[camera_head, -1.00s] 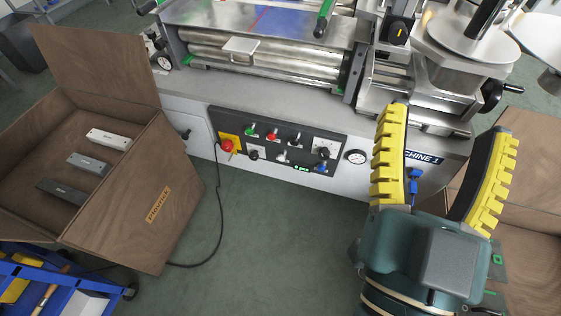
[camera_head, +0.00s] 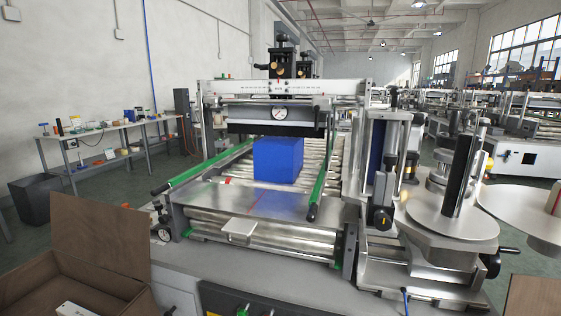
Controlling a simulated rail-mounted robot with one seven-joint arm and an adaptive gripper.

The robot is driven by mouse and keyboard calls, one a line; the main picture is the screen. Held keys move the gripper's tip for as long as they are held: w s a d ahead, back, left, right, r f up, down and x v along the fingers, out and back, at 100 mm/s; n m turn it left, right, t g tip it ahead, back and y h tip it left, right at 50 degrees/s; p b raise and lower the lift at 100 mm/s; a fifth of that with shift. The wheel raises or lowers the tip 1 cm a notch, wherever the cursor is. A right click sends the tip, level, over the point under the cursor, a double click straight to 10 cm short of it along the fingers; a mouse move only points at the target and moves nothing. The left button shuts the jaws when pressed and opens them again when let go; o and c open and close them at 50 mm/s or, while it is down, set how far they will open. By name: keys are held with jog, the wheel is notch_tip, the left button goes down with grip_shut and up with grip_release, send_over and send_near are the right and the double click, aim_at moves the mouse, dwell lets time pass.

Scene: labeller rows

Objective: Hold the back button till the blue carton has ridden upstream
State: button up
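The blue carton (camera_head: 278,160) sits on the roller conveyor (camera_head: 317,172) of the labelling machine, between two green side rails and just in front of the dark crossbar with a round gauge. The control panel (camera_head: 228,303) shows only as a dark strip at the bottom edge, with the tops of a green and a red control. The back button cannot be made out in this view. My gripper is not in view.
An open brown box (camera_head: 100,240) stands at the lower left. A reel disc (camera_head: 452,218) and a black hand crank (camera_head: 497,258) are on the machine's right. A side table (camera_head: 110,128) with small items stands along the left wall.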

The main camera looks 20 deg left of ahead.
grip_shut()
jog(key=c, duration=1.2)
grip_release()
jog(key=shift+c, duration=0.2)
